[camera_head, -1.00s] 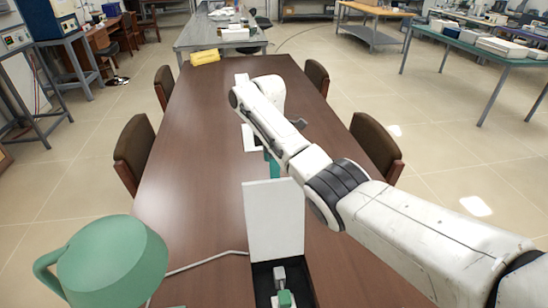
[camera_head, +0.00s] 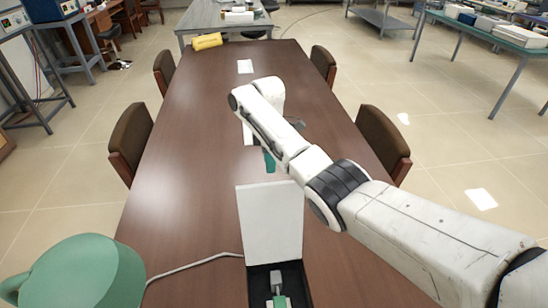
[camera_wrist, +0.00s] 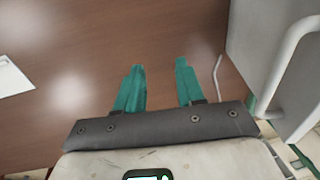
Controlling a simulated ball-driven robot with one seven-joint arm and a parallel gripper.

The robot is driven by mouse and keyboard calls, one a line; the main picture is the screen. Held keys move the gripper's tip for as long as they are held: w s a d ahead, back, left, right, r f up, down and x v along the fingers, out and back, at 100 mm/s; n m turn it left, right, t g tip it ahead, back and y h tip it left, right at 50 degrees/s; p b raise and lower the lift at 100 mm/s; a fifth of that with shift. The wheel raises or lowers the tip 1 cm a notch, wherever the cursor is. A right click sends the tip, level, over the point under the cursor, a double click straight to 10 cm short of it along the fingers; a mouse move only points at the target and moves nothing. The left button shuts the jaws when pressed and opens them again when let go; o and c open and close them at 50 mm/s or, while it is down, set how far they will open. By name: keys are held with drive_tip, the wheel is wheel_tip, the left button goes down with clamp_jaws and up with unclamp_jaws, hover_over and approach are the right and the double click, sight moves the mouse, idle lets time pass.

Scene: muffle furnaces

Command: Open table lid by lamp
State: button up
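The table lid (camera_head: 270,222) is a white rectangular panel. It stands upright, open, at the far side of a dark recess (camera_head: 261,293) in the brown table (camera_head: 190,160). Sockets or plugs with a green part show in the recess. The green lamp (camera_head: 85,275) is at the lower left, partly cut off by the frame edge. My gripper (camera_head: 269,161) is beyond the lid, over the table and partly hidden by my arm. In the wrist view its two teal fingers (camera_wrist: 160,65) are apart with nothing between them.
A pale cable (camera_head: 195,264) runs from the lamp side to the recess. Brown chairs (camera_head: 131,142) line both sides.

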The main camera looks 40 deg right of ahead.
drive_tip(key=shift+w, duration=0.3)
drive_tip(key=shift+a, duration=0.15)
drive_tip(key=shift+w+r, duration=0.1)
drive_tip(key=shift+r, duration=0.05)
wheel_tip(320, 180, up, 10)
drive_tip(key=w+p, duration=0.1)
drive_tip(key=p, duration=0.1)
drive_tip(key=shift+d+r, duration=0.25)
drive_tip(key=shift+d, duration=0.2)
drive_tip(key=shift+w, duration=0.1)
idle(0.4)
